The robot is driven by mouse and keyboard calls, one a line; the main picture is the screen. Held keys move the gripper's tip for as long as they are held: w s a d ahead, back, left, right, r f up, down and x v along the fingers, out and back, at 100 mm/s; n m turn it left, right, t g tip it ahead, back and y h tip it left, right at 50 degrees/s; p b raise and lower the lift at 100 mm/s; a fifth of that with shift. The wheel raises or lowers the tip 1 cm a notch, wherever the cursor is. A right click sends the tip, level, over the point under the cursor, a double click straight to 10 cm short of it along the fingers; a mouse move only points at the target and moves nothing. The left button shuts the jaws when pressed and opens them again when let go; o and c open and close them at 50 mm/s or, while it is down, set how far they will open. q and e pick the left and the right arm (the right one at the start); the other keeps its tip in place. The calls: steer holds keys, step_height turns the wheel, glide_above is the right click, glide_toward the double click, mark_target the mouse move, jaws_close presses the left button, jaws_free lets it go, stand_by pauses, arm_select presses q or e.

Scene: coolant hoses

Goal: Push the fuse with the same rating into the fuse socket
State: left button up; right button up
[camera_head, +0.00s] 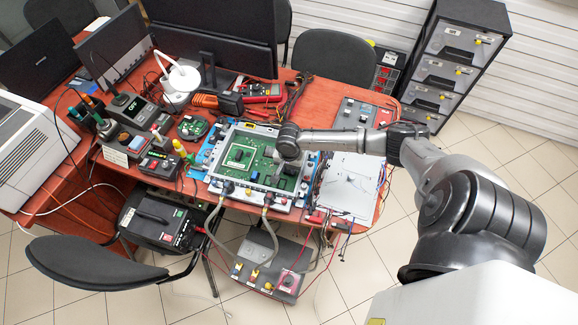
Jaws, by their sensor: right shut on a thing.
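My right arm reaches in from the right over the red-brown table. My right gripper (287,152) points down over the right part of the green circuit board (242,157). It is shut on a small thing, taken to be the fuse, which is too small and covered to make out. The board lies in a pale frame on a blue mat. The fuse socket cannot be picked out at this size, and no rating can be read. My left gripper is not in view.
A soldering station (129,107) and a small meter (158,163) stand left of the board. Monitors stand behind. Pliers (296,92) lie at the back. A white panel (348,187) with wires is at the right. Hoses run from the front edge to a grey box (268,263) below.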

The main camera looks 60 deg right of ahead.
stand_by(0.4)
steer(key=shift+p, duration=0.3)
stand_by(0.4)
steer(key=o, duration=1)
steer(key=shift+o, duration=1.2)
steer(key=shift+w, duration=0.1)
